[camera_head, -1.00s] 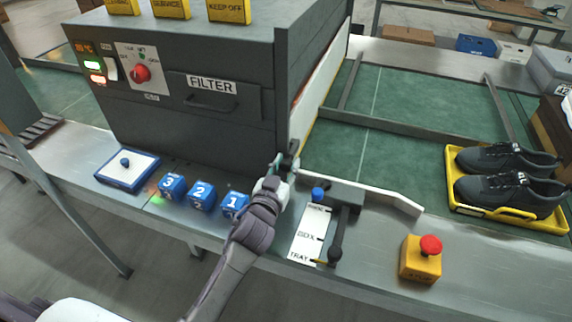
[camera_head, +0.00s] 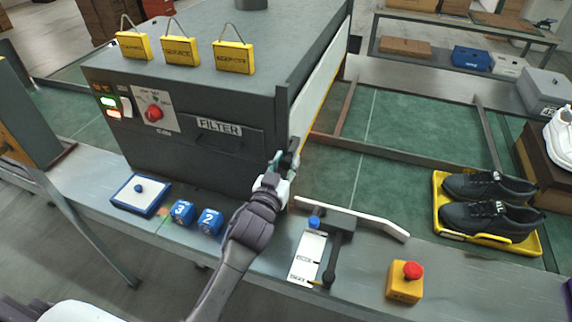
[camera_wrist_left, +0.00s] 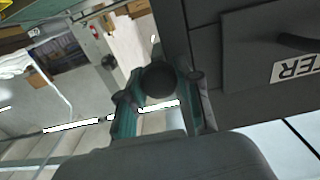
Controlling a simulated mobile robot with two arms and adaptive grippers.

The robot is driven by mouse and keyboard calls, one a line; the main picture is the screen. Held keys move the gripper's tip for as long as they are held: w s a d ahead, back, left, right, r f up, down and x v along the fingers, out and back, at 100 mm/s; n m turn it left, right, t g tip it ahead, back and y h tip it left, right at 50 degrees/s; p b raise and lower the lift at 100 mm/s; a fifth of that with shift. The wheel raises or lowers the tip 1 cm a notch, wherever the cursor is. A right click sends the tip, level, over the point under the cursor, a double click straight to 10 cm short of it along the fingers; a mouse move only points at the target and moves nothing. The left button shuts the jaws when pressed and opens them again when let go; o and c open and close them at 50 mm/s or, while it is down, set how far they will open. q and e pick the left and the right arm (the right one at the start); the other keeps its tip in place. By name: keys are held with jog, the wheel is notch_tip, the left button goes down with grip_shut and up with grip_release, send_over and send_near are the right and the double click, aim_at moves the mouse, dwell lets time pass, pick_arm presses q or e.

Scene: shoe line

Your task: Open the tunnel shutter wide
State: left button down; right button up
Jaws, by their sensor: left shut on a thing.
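The dark grey tunnel (camera_head: 190,150) stands on the line, with a FILTER drawer on its front. Its shutter (camera_head: 322,78) is a pale panel with a yellow lower edge, on the tunnel's right side. My left gripper (camera_head: 284,163) is at the tunnel's front right corner, by the near end of the shutter. In the left wrist view, my left gripper (camera_wrist_left: 162,100) is shut around a dark round knob (camera_wrist_left: 158,80). How the knob joins the shutter is hidden, and how far the shutter is open I cannot tell. My right gripper is out of view.
Blue numbered blocks (camera_head: 210,221) and a blue-rimmed pad (camera_head: 139,194) lie in front of the tunnel. A lever panel (camera_head: 308,258) and a red-topped stop button (camera_head: 405,283) stand to the right. A yellow tray (camera_head: 450,228) holds dark shoes on the green belt (camera_head: 400,125).

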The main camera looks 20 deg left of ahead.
pick_arm(q)
notch_tip(320, 180, up, 6)
jog(key=p, duration=0.3)
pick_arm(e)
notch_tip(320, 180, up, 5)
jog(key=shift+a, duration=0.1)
pick_arm(q)
jog(key=c, duration=0.8)
grip_release()
jog(key=shift+f, duration=0.1)
jog(key=shift+s, duration=0.25)
jog(key=s, duration=1.1)
jog(key=shift+s+a, duration=0.2)
jog(key=shift+s, duration=0.1)
